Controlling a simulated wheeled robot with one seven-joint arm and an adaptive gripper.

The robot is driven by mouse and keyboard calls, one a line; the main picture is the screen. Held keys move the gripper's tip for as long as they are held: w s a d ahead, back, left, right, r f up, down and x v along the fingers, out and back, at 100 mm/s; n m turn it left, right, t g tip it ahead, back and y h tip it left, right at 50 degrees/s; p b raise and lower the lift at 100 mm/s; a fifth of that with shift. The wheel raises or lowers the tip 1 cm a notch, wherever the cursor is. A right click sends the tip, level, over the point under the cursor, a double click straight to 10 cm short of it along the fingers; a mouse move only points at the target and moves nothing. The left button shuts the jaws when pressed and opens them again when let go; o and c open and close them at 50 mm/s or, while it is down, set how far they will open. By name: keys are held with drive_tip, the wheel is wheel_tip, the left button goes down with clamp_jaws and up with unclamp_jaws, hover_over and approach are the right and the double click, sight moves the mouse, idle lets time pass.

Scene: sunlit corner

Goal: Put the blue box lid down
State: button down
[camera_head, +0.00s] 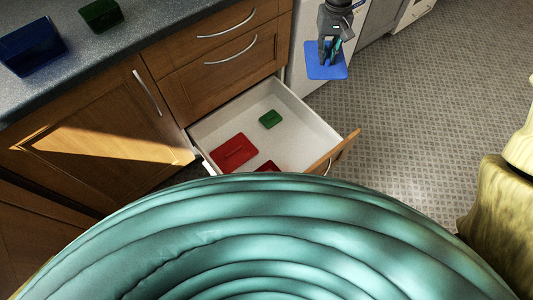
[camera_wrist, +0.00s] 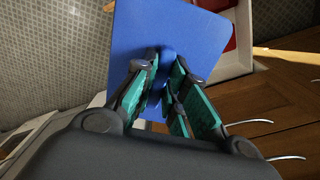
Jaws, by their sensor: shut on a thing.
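My gripper (camera_head: 328,50) is shut on the blue box lid (camera_head: 322,70) and holds it in the air to the right of the open drawer, in front of a white appliance. In the wrist view, the teal-padded fingers of my gripper (camera_wrist: 168,85) close on the middle of the lid (camera_wrist: 140,40), and the fingers partly hide where they grip. A blue box (camera_head: 32,47) stands on the countertop at the far left.
The open drawer (camera_head: 212,140) holds a red lid (camera_head: 233,152), a green lid (camera_head: 270,119) and a dark red piece (camera_head: 268,166), partly hidden. A green box (camera_head: 100,15) stands on the countertop (camera_head: 150,22). Patterned floor (camera_head: 430,110) is clear on the right.

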drive_tip(key=s+f+n+b, duration=0.1)
drive_tip(key=f+n+b, duration=0.2)
drive_tip(key=f+b, duration=1.1)
drive_tip(key=s+d+f+n+b, duration=0.1)
drive_tip(key=f+n+b, duration=0.3)
drive_tip(key=f+b, duration=1)
wheel_tip(320, 180, down, 14)
drive_tip(key=shift+s+f+n, duration=0.15)
drive_tip(key=shift+s+n, duration=0.15)
drive_tip(key=shift+s, duration=0.4)
drive_tip(key=b, duration=0.8)
hover_over(304, 160)
wheel_tip(304, 160, down, 18)
drive_tip(key=shift+w+r, duration=0.1)
drive_tip(key=shift+f, duration=0.45)
drive_tip(key=c, duration=1.5)
unclamp_jaws()
drive_tip(key=shift+o, duration=0.2)
drive_tip(key=shift+r, duration=0.15)
wheel_tip(304, 160, up, 13)
drive_tip(key=p, duration=0.5)
drive_tip(key=shift+f, duration=0.2)
